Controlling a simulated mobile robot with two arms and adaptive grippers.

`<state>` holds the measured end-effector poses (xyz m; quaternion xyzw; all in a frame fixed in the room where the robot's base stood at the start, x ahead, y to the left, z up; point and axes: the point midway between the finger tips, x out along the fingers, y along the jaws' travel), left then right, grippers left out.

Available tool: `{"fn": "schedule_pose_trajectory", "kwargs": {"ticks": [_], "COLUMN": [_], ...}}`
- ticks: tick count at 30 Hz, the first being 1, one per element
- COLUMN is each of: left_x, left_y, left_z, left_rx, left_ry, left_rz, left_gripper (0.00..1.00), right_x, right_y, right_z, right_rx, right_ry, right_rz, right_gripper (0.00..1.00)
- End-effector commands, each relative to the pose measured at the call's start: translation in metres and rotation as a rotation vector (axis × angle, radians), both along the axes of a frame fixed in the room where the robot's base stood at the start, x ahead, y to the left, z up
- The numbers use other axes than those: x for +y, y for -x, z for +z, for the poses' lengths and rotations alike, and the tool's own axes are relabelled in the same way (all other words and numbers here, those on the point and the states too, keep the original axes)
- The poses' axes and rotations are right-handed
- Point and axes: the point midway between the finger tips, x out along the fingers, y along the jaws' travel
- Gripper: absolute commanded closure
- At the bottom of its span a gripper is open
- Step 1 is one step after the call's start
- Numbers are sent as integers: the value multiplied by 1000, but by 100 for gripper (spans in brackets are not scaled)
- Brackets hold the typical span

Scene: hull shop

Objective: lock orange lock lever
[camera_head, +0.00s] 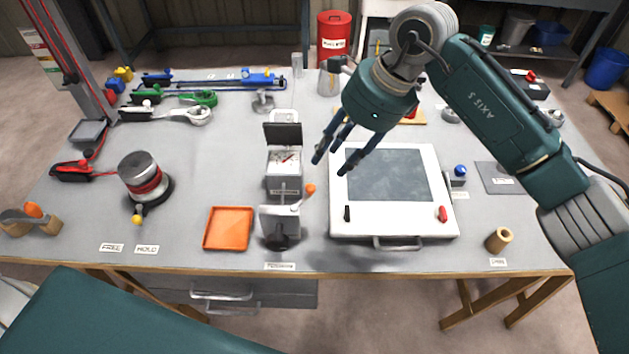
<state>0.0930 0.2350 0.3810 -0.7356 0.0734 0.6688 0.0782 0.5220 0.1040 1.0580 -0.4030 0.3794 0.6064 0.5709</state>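An orange ball knob (310,189) sits on a thin lever at the right side of a grey clamp-like device (281,222) near the front middle of the bench. It looks like the orange lock lever; its lock position is hard to tell. My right gripper (330,165) hangs above the bench, up and right of the knob in the picture. Its dark blue fingers are spread, point down left, and hold nothing. It is apart from the knob. My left gripper is out of view.
A white framed panel (392,216) lies right of the device, an orange tray (247,210) left. A winch drum (139,169) with a yellow-orange knob (137,219) stands further left near FREE and HOLD labels. Another orange knob (33,210) is at far left.

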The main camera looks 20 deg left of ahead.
Motion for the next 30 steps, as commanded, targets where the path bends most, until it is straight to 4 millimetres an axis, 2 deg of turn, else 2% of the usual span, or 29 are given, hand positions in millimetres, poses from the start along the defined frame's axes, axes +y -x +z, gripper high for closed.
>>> {"fn": "schedule_pose_trajectory", "kwargs": {"ticks": [5, 12, 18, 24, 30], "left_x": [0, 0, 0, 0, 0], "left_y": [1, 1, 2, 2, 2], "left_z": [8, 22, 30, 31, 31], "left_rx": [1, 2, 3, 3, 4], "left_ry": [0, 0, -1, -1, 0], "left_rz": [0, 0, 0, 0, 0], "left_gripper": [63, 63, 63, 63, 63], "right_x": [6, 24, 35, 40, 40], "right_y": [1, 3, 4, 4, 3], "right_z": [-17, -59, -87, -97, -98], "right_rx": [3, 5, 3, 0, 0], "right_ry": [10, 6, 5, 4, 4], "right_rz": [2, 2, 2, 1, 2], "right_gripper": [63, 63, 63, 63, 63]}}
